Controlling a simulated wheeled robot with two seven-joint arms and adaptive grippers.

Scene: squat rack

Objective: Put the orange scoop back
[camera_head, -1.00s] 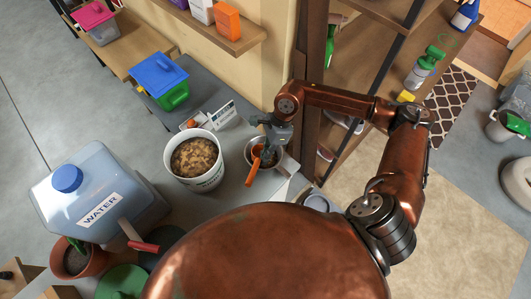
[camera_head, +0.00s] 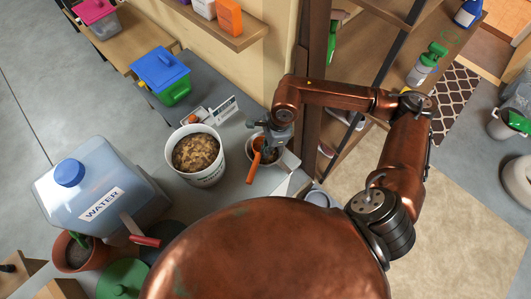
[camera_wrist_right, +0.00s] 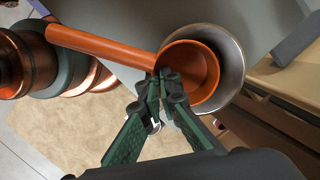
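The orange scoop (camera_head: 254,168) is at a small metal bowl (camera_head: 277,158) on the grey table, its handle pointing out over the bowl's rim. My right gripper (camera_head: 268,147) reaches down to it from above. In the right wrist view the scoop's round cup (camera_wrist_right: 188,76) sits within the outline of the metal bowl (camera_wrist_right: 236,64), and its handle runs off to the upper left. The fingertips (camera_wrist_right: 167,82) of my right gripper are together at the cup's edge near the handle. A white bucket of brown kibble (camera_head: 198,152) stands just left of the bowl. My left gripper is out of view.
A blue water container (camera_head: 105,185) with a red-handled tap (camera_head: 145,241) stands at the left. A small sign (camera_head: 222,110) and a blue-lidded green box (camera_head: 162,72) are behind the bucket. A wooden shelf post (camera_head: 310,125) rises close to my right arm.

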